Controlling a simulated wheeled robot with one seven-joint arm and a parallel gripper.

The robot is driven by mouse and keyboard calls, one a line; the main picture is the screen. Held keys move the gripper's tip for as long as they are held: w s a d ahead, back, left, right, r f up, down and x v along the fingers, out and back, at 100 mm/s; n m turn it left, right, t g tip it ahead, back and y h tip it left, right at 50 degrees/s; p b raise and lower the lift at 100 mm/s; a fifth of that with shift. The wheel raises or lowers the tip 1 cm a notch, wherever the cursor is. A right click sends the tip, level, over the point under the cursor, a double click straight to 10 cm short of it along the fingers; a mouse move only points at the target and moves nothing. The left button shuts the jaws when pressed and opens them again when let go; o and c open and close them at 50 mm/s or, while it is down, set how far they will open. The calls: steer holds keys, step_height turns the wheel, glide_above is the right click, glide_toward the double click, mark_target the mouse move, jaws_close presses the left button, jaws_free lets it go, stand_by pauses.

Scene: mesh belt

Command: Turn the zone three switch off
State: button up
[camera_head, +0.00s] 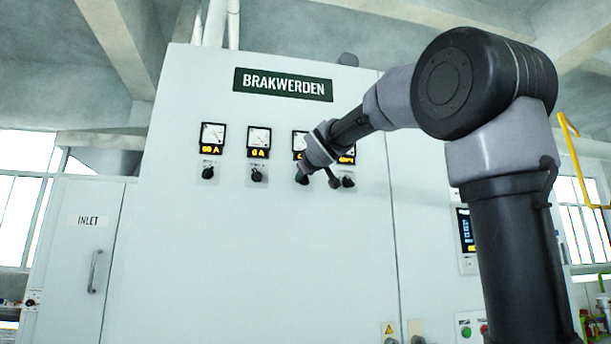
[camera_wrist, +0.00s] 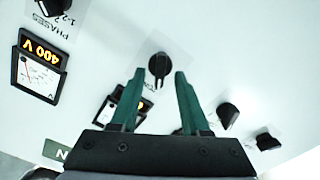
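The zone three switch (camera_wrist: 160,67), a black rotary knob, shows between my fingers in the wrist view, its grip bar upright in that picture. Its label is mostly hidden by a finger, as is the meter (camera_wrist: 112,108) beside it. My gripper (camera_wrist: 159,74) is open, with one green finger on each side of the knob; I cannot tell if either touches it. In the head view my gripper (camera_head: 318,172) is at the panel, third in the row, hiding most of that knob. The meter (camera_head: 299,142) above it is partly covered, its reading unreadable.
Two knobs (camera_head: 208,172) (camera_head: 257,174) sit to the left under meters reading 60 A and 0 A. The phases knob (camera_wrist: 54,7) and its 400 V meter (camera_wrist: 38,65) are close on the other side. The cabinet front (camera_head: 250,260) below is clear.

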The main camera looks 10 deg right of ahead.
steer(key=s, duration=1.1)
steer(key=shift+w, duration=0.1)
stand_by(0.4)
